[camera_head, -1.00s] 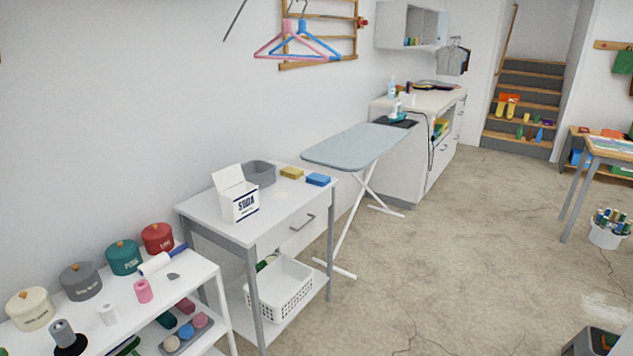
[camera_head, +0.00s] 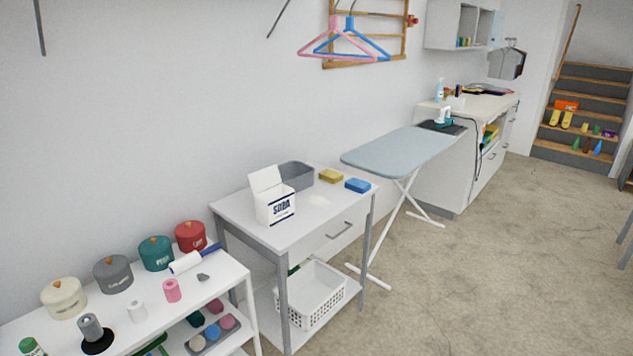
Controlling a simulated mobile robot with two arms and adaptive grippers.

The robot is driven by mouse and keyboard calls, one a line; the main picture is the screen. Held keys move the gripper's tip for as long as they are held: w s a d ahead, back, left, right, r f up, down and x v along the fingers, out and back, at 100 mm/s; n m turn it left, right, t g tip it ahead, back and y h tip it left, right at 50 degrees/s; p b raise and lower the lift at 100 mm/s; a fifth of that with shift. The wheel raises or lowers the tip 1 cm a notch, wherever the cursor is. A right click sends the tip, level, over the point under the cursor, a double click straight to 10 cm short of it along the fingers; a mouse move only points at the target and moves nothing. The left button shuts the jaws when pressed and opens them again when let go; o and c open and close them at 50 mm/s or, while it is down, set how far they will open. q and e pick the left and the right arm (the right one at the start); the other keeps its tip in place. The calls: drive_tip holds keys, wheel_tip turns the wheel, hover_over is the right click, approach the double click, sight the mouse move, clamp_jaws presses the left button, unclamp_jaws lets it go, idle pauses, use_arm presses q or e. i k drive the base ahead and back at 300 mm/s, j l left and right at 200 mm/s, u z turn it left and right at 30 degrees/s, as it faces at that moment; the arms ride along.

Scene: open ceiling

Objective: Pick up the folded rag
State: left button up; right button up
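No clearly recognisable folded rag shows in the head view. A small pale cream flat patch (camera_head: 318,199) lies on the white table (camera_head: 300,228) beside the soda box; I cannot tell whether it is cloth or powder. A yellow block (camera_head: 331,176) and a blue block (camera_head: 358,186), which look like sponges, lie near the table's back right edge. Neither of my grippers is in view.
The open soda box (camera_head: 275,206) and a grey tub (camera_head: 296,176) stand on the table, with a white basket (camera_head: 310,295) below. A shelf (camera_head: 205,292) with lidded pots is at left. An ironing board (camera_head: 400,150) stands behind. Floor at right is clear.

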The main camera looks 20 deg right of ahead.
sight(354, 184)
drive_tip(key=i+l+u, duration=0.15)
drive_tip(key=l, duration=0.2)
drive_tip(key=i+l+u, duration=0.15)
drive_tip(key=l, duration=0.2)
drive_tip(key=i+l+u, duration=0.15)
drive_tip(key=l, duration=0.25)
drive_tip(key=i+l+u, duration=0.15)
drive_tip(key=l, duration=0.2)
drive_tip(key=i+l+u, duration=0.15)
drive_tip(key=l, duration=0.3)
